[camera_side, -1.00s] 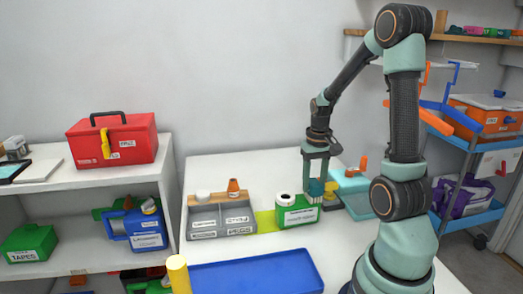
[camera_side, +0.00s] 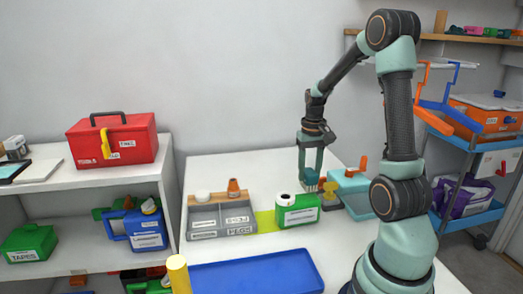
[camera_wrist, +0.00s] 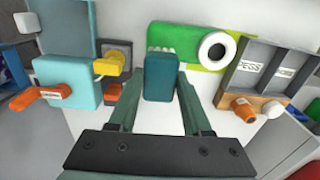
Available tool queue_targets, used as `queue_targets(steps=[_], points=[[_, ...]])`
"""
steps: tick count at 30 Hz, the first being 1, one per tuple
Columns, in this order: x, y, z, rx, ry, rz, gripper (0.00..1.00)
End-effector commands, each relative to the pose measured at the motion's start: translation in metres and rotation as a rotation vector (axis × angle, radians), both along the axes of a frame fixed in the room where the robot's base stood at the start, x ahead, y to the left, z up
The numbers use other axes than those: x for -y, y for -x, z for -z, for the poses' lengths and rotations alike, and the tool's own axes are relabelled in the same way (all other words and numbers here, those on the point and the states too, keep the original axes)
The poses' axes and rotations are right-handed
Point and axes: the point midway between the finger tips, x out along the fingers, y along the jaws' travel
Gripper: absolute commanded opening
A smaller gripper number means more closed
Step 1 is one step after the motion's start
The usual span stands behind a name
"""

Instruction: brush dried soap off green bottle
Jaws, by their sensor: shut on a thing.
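The green bottle (camera_side: 285,219) lies on the white table beside the grey divided tray, with a white label and a white ring-shaped cap. It also shows at the top of the wrist view (camera_wrist: 195,55). My gripper (camera_side: 312,172) is shut on a teal brush (camera_wrist: 160,78), just behind and right of the bottle in the side view. The brush's white bristles (camera_wrist: 160,49) point toward the bottle and overlap its edge in the wrist view. I cannot tell whether they touch it. No soap marks are clear at this size.
A yellow object (camera_side: 330,196) and a teal box with an orange handle (camera_side: 354,188) stand close on the right. A blue tray (camera_side: 255,273) and yellow cylinder (camera_side: 178,272) are in front.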

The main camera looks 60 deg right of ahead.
Motion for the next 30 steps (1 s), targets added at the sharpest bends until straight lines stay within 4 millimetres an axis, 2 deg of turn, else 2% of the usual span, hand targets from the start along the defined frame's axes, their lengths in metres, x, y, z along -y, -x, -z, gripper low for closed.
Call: queue_targets(steps=[1, 18, 22, 30], points=[[0.001, -0.001, -0.008, 0.006, 0.005, 0.000, 0.00], [0.001, -0.001, -0.059, 0.005, 0.005, 0.000, 0.00], [0.000, 0.000, -0.065, 0.004, 0.003, 0.000, 0.00], [0.000, 0.000, -0.066, 0.004, 0.003, 0.000, 0.00]])
